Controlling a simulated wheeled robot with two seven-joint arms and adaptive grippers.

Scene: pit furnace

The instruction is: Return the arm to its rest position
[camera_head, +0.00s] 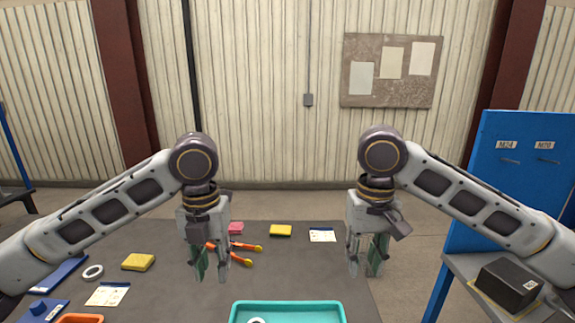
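My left arm comes in from the left, bent at the elbow, and its gripper (209,272) points down above the dark table (300,272). My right arm comes in from the right in a near mirror pose, and its gripper (364,270) points down near the table's right edge. Both grippers show gaps between their fingers, with greenish pads on the inner side. I see nothing held in either one. Orange-handled pliers (240,247) lie behind the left gripper, which partly hides them.
A teal tray (288,306) stands at the front middle. A blue panel (510,200) and a black box (508,285) stand at the right.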

